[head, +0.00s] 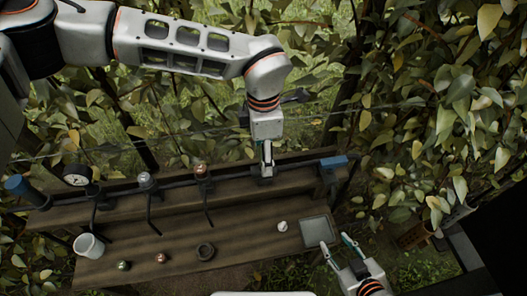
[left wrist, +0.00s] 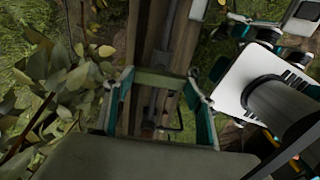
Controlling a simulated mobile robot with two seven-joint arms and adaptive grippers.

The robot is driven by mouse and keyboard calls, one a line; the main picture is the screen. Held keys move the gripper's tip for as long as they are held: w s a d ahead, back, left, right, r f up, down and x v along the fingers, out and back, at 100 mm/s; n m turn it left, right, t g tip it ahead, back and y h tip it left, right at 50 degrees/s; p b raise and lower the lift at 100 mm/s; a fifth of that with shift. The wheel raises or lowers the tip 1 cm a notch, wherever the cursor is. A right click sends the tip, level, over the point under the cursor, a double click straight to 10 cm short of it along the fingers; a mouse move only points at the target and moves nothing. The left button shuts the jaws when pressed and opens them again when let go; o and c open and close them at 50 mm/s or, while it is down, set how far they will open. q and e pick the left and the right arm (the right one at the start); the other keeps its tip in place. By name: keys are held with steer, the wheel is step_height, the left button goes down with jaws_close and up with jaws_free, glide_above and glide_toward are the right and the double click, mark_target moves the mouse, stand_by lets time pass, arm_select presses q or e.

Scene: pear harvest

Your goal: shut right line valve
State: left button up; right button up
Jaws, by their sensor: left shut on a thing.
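The pipe (head: 115,187) runs along the back of the wooden bench, with a grey-topped valve (head: 145,180) and a red-topped valve (head: 202,170) on it. My left gripper (head: 267,173) points down at the pipe, right of the red-topped one. It is shut on what appears to be the right line valve, mostly hidden by the fingers. In the left wrist view a small grey fitting (left wrist: 148,128) shows between the teal fingers. I cannot tell how the valve is turned. My right gripper (head: 338,249) is open and empty by the bench's front right corner.
A blue part (head: 333,161) is at the pipe's right end, and a blue cylinder (head: 17,184) and gauge (head: 77,175) at the left.

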arm_select(q)
steer(key=shift+f, duration=0.1)
steer(key=o, duration=1)
steer(key=shift+o, duration=0.5)
step_height(320, 180, up, 12)
steer(key=shift+s, duration=0.1)
